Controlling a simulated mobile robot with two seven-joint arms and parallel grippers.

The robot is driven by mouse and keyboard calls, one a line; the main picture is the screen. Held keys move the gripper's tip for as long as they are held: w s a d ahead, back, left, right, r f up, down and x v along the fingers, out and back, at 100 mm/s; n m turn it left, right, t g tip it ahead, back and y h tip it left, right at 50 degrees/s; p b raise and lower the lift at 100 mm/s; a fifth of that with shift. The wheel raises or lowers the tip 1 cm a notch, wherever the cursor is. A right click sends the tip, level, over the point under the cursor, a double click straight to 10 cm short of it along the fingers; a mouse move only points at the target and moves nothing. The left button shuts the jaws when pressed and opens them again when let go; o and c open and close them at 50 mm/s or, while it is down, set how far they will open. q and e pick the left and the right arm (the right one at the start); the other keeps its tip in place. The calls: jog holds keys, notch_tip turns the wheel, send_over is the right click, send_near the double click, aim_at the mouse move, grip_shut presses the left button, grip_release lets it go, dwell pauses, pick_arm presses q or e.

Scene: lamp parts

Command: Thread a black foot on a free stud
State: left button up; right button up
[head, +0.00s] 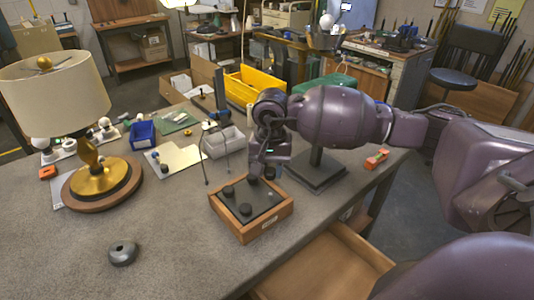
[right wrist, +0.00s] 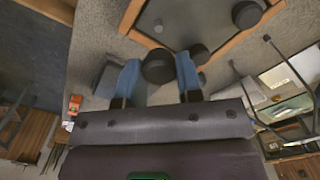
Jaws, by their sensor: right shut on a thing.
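A wooden-framed box (head: 250,234) with a dark grey panel (head: 262,203) stands on the workbench. In the right wrist view a large black foot (right wrist: 247,13) and a smaller dark one (right wrist: 200,53) show, and a small pale stud (right wrist: 158,26) stands bare on the panel. My right gripper (head: 268,172) is above the box's back edge; in the right wrist view its blue fingers (right wrist: 158,80) are shut on a black foot (right wrist: 158,66). My left gripper is out of view.
A thin-legged black stand (head: 205,160) is close behind the box. A dark square base (head: 317,174) is right of it.

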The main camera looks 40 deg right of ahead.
jog(key=shift+d, duration=0.15)
jog(key=shift+f, duration=0.55)
jog(key=shift+f+b, duration=0.25)
jog(key=shift+b, duration=0.05)
jog(key=shift+f, duration=0.7)
jog(key=shift+f+b, duration=0.55)
jog(key=shift+f, duration=0.3)
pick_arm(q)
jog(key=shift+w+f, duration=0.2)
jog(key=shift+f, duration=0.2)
pick_arm(e)
jog(key=shift+f, duration=0.15)
pick_arm(q)
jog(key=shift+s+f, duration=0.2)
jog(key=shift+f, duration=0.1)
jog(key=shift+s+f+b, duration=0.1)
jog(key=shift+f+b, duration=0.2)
jog(key=shift+b, duration=0.1)
pick_arm(e)
jog(key=shift+f, duration=0.55)
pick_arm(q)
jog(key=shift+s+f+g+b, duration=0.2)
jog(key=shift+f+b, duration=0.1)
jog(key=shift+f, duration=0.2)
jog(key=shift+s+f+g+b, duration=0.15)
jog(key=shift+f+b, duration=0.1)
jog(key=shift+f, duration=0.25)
pick_arm(e)
jog(key=shift+f, duration=0.65)
